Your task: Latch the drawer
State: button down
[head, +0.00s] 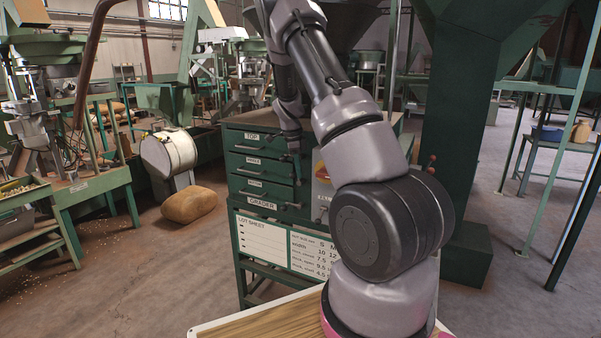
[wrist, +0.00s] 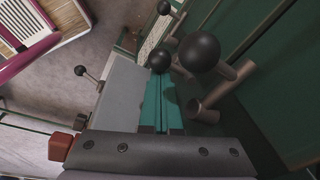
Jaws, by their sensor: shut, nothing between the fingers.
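The green drawer cabinet (head: 232,165) stands in the head view with several stacked drawers, labelled TOP, a second label too small to read surely, and GRADER at the bottom. The drawer fronts look about flush. My gripper (head: 296,180) points down in front of the right part of the fronts. In the wrist view its teal fingers (wrist: 162,84) are shut and empty. A black ball knob (wrist: 160,60) shows at the fingertips; I cannot tell whether they touch. A larger black knob (wrist: 200,52) on a metal rod is nearer, beside the green front. My arm hides the cabinet's right side.
A lot sheet board (head: 290,247) hangs below the drawers. In the wrist view another black knob (wrist: 80,70) stands on a rod to the left, above a red block (wrist: 61,147). A sack (head: 189,204) lies on the floor left of the cabinet. A green post (head: 460,130) stands right.

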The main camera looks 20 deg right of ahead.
jog(key=shift+w+a, duration=0.6)
jog(key=shift+w, duration=0.15)
dwell(0.4)
notch_tip(320, 180, up, 11)
jog(key=a, duration=0.2)
jog(key=shift+s+f, duration=0.15)
dwell(0.3)
jog(key=s+a+f+n+t+h, duration=0.1)
jog(key=s+a+n+t, duration=0.1)
jog(key=s+n+t, duration=0.3)
jog(key=s+n, duration=0.3)
jog(key=s, duration=0.3)
jog(key=shift+s+a+f+t, duration=0.2)
jog(key=shift+s+f+t, duration=0.05)
jog(key=shift+f+t, duration=0.15)
